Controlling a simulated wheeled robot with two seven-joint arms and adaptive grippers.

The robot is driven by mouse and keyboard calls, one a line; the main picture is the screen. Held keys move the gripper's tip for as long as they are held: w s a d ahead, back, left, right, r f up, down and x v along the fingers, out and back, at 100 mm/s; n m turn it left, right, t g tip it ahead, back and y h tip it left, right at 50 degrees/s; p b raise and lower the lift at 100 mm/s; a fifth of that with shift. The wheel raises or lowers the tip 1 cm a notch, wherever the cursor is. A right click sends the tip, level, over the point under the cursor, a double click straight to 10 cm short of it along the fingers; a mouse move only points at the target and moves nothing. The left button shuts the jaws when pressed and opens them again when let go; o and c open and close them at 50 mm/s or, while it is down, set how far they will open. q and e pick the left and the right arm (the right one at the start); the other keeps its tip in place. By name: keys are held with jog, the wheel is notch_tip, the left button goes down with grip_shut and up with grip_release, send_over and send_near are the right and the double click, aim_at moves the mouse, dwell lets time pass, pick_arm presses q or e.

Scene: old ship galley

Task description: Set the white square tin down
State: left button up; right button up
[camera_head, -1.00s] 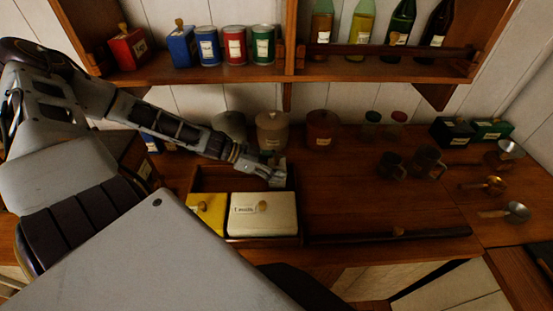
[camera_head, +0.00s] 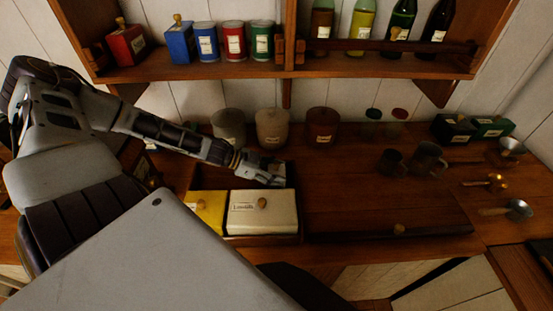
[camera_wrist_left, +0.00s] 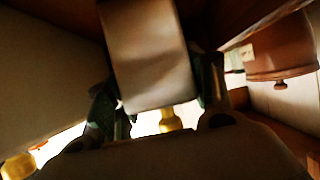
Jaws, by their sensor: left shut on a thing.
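My left gripper (camera_head: 272,178) is over the back part of a dark wooden tray (camera_head: 297,212). In the left wrist view it is shut on a pale square tin (camera_wrist_left: 150,60), the white one, with a wooden knob (camera_wrist_left: 170,118) showing between the fingers. In the head view the gripper mostly hides this tin; I cannot tell whether its base touches the tray floor. A yellow tin (camera_head: 208,212) and a larger cream tin (camera_head: 262,220) sit in the front of the tray. My right gripper is out of view.
Round canisters in grey (camera_head: 228,125), beige (camera_head: 272,130) and brown (camera_head: 321,127) stand close behind the tray. Dark mugs (camera_head: 427,158) and metal scoops (camera_head: 492,182) are to the right. A shelf (camera_head: 200,70) hangs above.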

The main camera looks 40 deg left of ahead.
aim_at(269, 170)
pick_arm(q)
jog(key=shift+f, duration=0.1)
dwell(0.3)
jog(key=o, duration=1.1)
jog(key=shift+o, duration=0.2)
jog(key=shift+r, duration=0.2)
jog(key=shift+s+a+r, duration=0.1)
jog(key=shift+p+v, duration=1.05)
jog(key=shift+v, duration=0.35)
jog(key=v, duration=0.8)
jog(key=shift+s+a+p, duration=0.25)
jog(key=shift+s+p, duration=0.05)
jog(key=shift+p, duration=0.15)
jog(key=shift+r, duration=0.1)
